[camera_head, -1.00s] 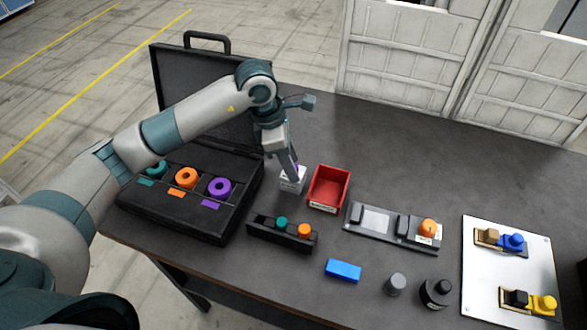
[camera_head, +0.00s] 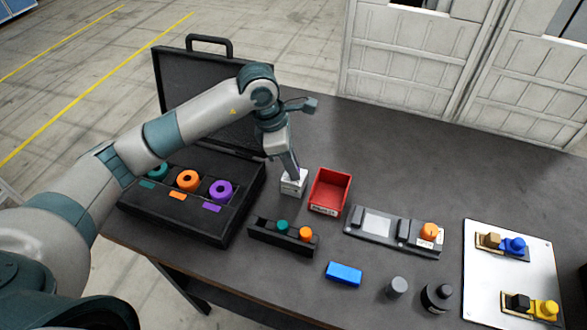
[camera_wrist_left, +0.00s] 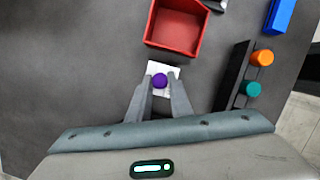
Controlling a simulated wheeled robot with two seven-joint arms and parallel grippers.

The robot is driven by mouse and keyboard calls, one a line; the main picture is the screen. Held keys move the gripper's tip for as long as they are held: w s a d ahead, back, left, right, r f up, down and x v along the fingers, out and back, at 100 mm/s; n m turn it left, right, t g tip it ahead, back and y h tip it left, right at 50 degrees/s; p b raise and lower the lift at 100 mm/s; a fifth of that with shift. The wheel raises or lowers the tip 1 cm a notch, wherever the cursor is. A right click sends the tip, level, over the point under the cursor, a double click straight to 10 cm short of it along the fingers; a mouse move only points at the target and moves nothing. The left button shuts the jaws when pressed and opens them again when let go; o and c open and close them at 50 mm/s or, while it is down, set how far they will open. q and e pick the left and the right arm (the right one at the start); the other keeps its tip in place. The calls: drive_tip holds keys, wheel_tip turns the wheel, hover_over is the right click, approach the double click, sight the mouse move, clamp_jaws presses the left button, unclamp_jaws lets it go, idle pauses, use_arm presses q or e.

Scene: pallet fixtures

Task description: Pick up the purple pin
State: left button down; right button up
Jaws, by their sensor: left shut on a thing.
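The purple pin (camera_wrist_left: 160,80) shows its round top between the two fingers of my left gripper (camera_wrist_left: 160,88) in the left wrist view. The gripper is shut on it, over a small white block (camera_wrist_left: 152,67). In the head view my left gripper (camera_head: 293,172) points down at the white block (camera_head: 293,187), and the fingers mostly hide the pin. I cannot tell whether the pin is still seated in the block. My right gripper is in neither view.
A red bin (camera_head: 329,191) stands close to the right of the block. An open black case (camera_head: 235,232) with teal, orange and purple rings lies at left. A black rack (camera_head: 262,238) with teal and orange pins is in front. A blue block (camera_head: 343,273) lies nearer the front edge.

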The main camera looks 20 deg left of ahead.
use_arm(q)
drive_tip(key=shift+r, duration=0.6)
drive_tip(key=r, duration=0.1)
drive_tip(key=r+p, duration=0.1)
drive_tip(key=r, duration=0.1)
drive_tip(key=shift+d+r, duration=0.25)
drive_tip(key=shift+d, duration=0.1)
drive_tip(key=s+d+r+p, duration=0.1)
drive_tip(key=s+d+r, duration=0.1)
drive_tip(key=d+r, duration=0.4)
drive_tip(key=d, duration=0.5)
drive_tip(key=shift+r+p, duration=0.15)
drive_tip(key=shift+p, duration=0.2)
drive_tip(key=shift+a, duration=0.15)
